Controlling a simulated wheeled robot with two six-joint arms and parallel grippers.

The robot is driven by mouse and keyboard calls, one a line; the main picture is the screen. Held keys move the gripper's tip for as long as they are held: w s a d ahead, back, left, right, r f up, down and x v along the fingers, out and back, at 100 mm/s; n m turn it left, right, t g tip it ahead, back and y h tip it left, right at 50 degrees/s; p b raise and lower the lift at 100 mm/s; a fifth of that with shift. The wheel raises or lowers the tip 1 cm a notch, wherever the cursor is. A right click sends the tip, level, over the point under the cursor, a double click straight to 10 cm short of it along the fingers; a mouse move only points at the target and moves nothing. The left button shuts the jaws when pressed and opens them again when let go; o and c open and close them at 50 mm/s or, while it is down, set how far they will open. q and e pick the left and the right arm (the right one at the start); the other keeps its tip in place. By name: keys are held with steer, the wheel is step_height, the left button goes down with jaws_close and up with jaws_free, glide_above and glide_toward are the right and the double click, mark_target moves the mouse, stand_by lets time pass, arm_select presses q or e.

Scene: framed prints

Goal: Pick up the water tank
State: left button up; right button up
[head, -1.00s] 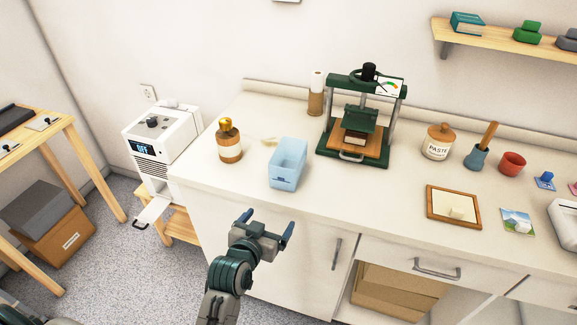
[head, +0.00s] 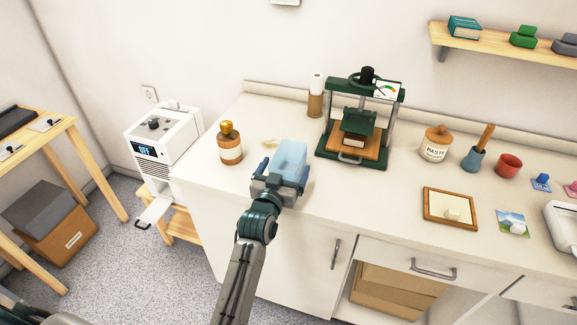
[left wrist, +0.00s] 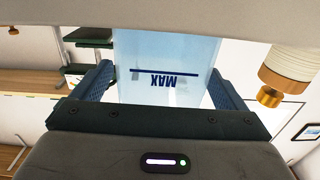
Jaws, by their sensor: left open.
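The water tank (head: 291,155) is a translucent light-blue container standing on the white counter, left of the green press. In the left wrist view the tank (left wrist: 165,50) fills the middle, with a dark blue line and the word MAX upside down on its face. My left gripper (head: 283,175) is at the tank's near end, its blue fingers open, one on each side of it. In the left wrist view my left gripper (left wrist: 162,90) has its fingers spread with the tank between them. Whether the fingers touch the tank, I cannot tell. My right gripper is not in view.
A brown bottle with a gold cap (head: 230,143) stands left of the tank. The green press (head: 358,125) stands to its right. A white machine with a display (head: 162,135) is at the left. The counter front between tank and wooden frame (head: 450,206) is clear.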

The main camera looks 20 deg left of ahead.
arm_select(q)
steer(key=w, duration=0.2)
steer(key=shift+w+f, duration=0.1)
steer(key=shift+w, duration=0.25)
steer(key=c, duration=1.1)
steer(key=shift+c, duration=0.2)
